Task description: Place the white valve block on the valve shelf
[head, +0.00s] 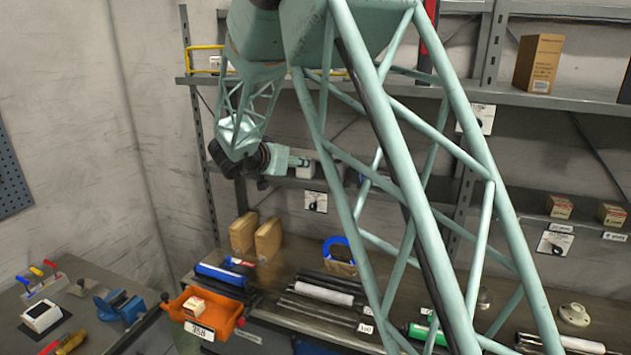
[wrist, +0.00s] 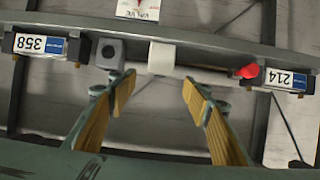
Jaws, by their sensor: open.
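The white valve block (wrist: 161,58) shows in the wrist view at the edge of the valve shelf (wrist: 215,47), seen upside down, and appears to rest on it. My gripper (wrist: 158,88) is open, its two padded fingers apart and pointing at the block. The block lies just past the fingertips, with no finger visibly touching it. In the head view my gripper (head: 290,162) is at the middle shelf (head: 283,182), beside a small pale block (head: 305,169) that looks like the same one. My arm hides part of that shelf.
In the wrist view a grey block with a hole (wrist: 110,53) stands close to the white block. A red knob (wrist: 247,71) is on the other side.

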